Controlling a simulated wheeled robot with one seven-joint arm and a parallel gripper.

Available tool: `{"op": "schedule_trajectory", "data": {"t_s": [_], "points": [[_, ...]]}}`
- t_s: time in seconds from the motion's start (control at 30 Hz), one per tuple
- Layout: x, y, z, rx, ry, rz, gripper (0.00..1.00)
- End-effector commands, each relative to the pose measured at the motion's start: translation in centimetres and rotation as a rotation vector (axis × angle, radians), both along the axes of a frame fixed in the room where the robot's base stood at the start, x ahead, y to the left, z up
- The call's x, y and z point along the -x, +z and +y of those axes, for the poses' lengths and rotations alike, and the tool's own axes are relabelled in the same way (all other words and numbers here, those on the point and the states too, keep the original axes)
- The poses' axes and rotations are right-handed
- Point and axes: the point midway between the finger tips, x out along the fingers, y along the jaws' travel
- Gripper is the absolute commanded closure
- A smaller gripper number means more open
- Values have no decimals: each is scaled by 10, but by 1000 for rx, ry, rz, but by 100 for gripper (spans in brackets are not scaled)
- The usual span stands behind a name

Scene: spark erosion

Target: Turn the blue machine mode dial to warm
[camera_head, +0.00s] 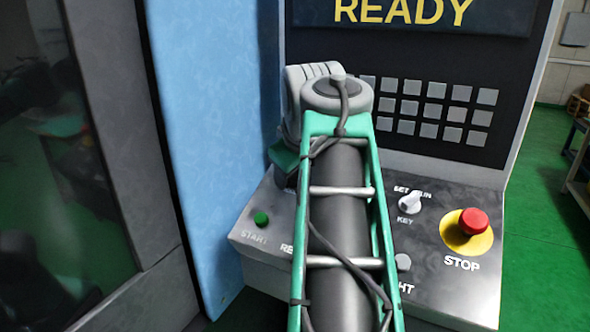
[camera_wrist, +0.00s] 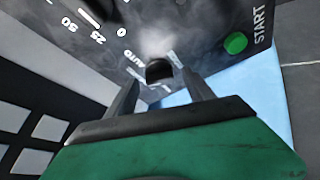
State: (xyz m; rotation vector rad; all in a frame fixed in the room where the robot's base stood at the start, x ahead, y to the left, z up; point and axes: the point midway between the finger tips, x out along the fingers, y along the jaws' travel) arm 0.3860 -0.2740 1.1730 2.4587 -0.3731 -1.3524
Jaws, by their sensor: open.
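The mode dial (camera_wrist: 158,70) shows as a small dark knob on the grey console in the wrist view, with the word AUTO beside it. Its other labels are blurred or hidden, and I cannot tell where it points. My gripper (camera_wrist: 161,77) is open, with one finger on each side of the knob. I cannot tell whether the fingers touch it. In the head view my arm hides the dial and the fingertips. The blue machine panel (camera_head: 205,130) stands left of the console.
A green START button (camera_head: 261,219) is close to the dial; it also shows in the wrist view (camera_wrist: 236,43). A key switch (camera_head: 411,202) and red STOP button (camera_head: 473,221) lie to the right. A keypad (camera_head: 430,110) and READY screen (camera_head: 408,14) rise behind.

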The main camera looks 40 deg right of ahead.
Motion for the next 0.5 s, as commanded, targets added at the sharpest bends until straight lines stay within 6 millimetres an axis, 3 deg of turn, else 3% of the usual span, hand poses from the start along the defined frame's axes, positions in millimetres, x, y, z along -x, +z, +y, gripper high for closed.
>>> {"op": "schedule_trajectory", "data": {"t_s": [0.3,0.5], "points": [[33,53,21,3,-5,-1,38],[39,57,27,1,-3,0,38]]}}
